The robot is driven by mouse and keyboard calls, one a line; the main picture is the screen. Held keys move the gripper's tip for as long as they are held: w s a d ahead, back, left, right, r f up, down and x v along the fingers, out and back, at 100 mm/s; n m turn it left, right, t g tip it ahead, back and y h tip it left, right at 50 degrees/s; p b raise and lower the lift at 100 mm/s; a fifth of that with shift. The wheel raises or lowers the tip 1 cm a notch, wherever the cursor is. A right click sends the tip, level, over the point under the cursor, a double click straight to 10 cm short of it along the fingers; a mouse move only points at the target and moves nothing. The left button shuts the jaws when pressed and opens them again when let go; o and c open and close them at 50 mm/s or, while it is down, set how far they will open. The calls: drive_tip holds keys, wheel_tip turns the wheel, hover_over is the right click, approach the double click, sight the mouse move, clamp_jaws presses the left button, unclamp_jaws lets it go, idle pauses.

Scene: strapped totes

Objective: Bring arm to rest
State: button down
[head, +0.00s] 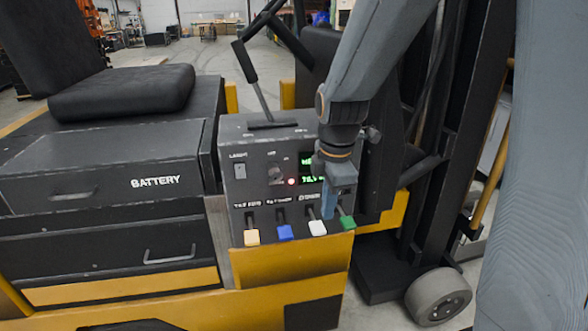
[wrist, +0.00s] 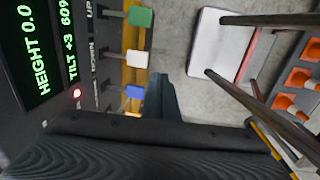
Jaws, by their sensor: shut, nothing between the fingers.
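My gripper (head: 329,208) is shut and empty. In the head view it hangs in front of the forklift's control panel (head: 255,150), between the white lever (head: 317,227) and the green lever (head: 347,222); I cannot tell whether it touches either. My arm comes down from the upper right and covers part of the panel's display (head: 306,171). In the wrist view the fingers (wrist: 166,92) show as a dark shape beside the blue lever (wrist: 133,92). The display (wrist: 42,55) there reads HEIGHT 0.0 and a TILT value of +3.
A tall black lever (head: 247,65) rises from the panel top. The battery box (head: 105,170) and seat (head: 120,92) are left.

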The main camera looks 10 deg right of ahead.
drive_tip(key=s+f+m, duration=0.3)
drive_tip(key=s+m, duration=0.6)
drive_tip(key=m, duration=0.9)
drive_tip(key=shift+s+f+b, duration=0.15)
drive_tip(key=shift+f+b, duration=0.2)
